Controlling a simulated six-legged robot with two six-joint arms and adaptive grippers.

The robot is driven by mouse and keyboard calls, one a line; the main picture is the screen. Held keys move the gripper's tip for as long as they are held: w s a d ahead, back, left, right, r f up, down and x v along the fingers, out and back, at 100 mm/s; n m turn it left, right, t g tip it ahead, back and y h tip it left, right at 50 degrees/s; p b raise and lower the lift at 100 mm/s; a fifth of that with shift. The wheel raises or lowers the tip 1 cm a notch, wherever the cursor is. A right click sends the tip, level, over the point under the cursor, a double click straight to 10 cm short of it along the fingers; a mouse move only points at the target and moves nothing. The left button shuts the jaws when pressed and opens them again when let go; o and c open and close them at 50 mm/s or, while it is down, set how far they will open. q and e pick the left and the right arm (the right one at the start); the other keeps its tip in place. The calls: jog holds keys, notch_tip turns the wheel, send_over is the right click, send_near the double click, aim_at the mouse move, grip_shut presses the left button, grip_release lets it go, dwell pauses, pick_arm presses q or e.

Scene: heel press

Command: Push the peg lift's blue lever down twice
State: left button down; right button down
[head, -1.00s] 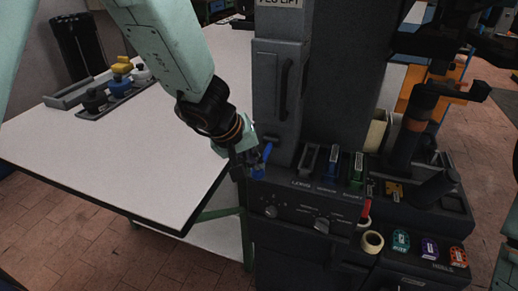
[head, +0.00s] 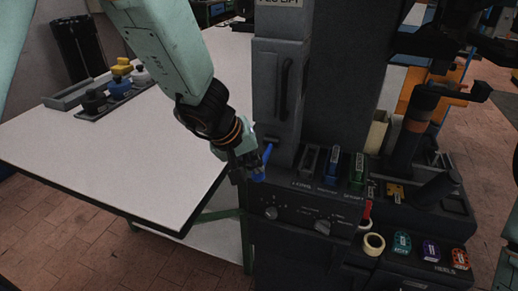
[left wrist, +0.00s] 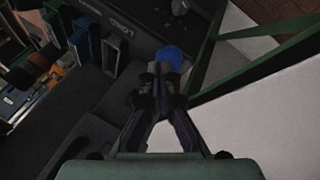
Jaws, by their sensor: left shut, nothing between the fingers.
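The peg lift (head: 278,95) is a tall dark grey machine with a label at its top. Its blue lever (head: 266,155) sticks out low on the front left side, beside my left gripper (head: 249,172). In the left wrist view the lever's round blue end (left wrist: 168,58) shows just beyond the fingertips of my left gripper (left wrist: 160,74). The fingers are shut with nothing between them. They overlap the lever's end in the picture, and I cannot tell whether they touch it. The rest of the lever is partly hidden by the gripper. My right gripper is not clearly in view.
A white table (head: 110,150) stands left of the machine, with a grey tray (head: 112,98) of coloured knobs at its back. A dark console (head: 300,212) with dials and slots holding blue and green pieces lies right of the gripper.

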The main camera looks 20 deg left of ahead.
dwell(0.5)
pick_arm(q)
notch_tip(320, 180, up, 7)
jog(key=w+p, duration=0.2)
jog(key=p, duration=0.5)
jog(key=shift+p, duration=0.35)
jog(key=shift+w+r, duration=0.1)
jog(key=shift+w, duration=0.05)
dwell(0.4)
jog(key=r+p, duration=0.2)
jog(key=w+r+p, duration=0.1)
jog(key=r+p, duration=0.1)
jog(key=p, duration=0.1)
jog(key=shift+w+r, duration=0.15)
jog(key=shift+r, duration=0.25)
dwell(0.3)
dwell(0.4)
